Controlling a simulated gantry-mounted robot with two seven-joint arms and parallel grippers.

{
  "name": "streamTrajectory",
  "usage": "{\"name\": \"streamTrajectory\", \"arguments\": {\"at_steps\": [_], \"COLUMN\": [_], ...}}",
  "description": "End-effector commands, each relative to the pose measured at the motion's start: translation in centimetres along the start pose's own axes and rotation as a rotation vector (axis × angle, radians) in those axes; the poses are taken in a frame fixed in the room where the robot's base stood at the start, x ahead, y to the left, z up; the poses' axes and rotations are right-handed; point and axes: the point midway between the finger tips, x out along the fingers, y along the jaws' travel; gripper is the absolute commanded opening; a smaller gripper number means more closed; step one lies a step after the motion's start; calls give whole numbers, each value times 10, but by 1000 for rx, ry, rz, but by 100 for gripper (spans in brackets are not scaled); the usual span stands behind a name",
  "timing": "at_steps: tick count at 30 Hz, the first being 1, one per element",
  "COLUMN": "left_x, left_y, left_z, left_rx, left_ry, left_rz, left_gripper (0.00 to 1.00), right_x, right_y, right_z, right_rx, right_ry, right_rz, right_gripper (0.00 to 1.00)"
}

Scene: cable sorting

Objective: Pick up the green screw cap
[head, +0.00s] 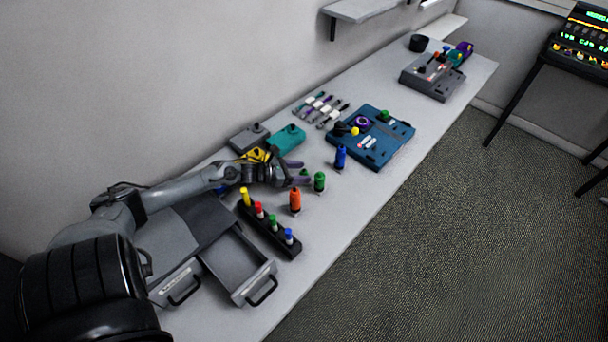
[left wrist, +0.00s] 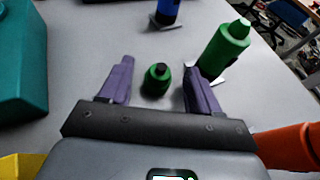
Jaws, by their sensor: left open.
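The small green screw cap (left wrist: 157,80), with a dark top, stands on the table between the two purple fingers of my left gripper (left wrist: 157,88) in the left wrist view. There is a gap to the finger on each side. In the head view a bit of the cap (head: 304,171) shows by the fingertips of my left gripper (head: 298,173), which is open and low over the table. A taller green bottle (left wrist: 226,45) stands just beyond the right finger; it also shows in the head view (head: 319,182). My right gripper is not in view.
An orange bottle (head: 295,202) and a blue bottle (head: 340,158) stand near the gripper. A teal box (head: 287,139) lies behind it. A black rack (head: 266,233) with coloured pegs and an open drawer (head: 236,260) are in front. A dark blue board (head: 392,138) lies farther right.

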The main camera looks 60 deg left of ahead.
Motion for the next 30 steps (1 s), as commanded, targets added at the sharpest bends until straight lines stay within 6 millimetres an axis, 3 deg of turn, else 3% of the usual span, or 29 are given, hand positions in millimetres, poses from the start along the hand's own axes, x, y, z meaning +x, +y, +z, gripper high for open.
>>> {"name": "streamTrajectory", "arguments": {"at_steps": [9,21,30], "left_x": [2,2,2], "left_y": [0,0,0], "left_z": [0,0,2], "left_rx": [1,1,1], "left_ry": [1,0,0], "left_rz": [0,0,0], "left_gripper": [63,5,4], "right_x": [0,0,0], "right_y": [0,-2,-2], "right_z": [0,0,-1], "right_rx": [-1,6,8], "right_ry": [0,1,1], "right_rz": [0,-5,-7], "right_gripper": [35,35,35]}}
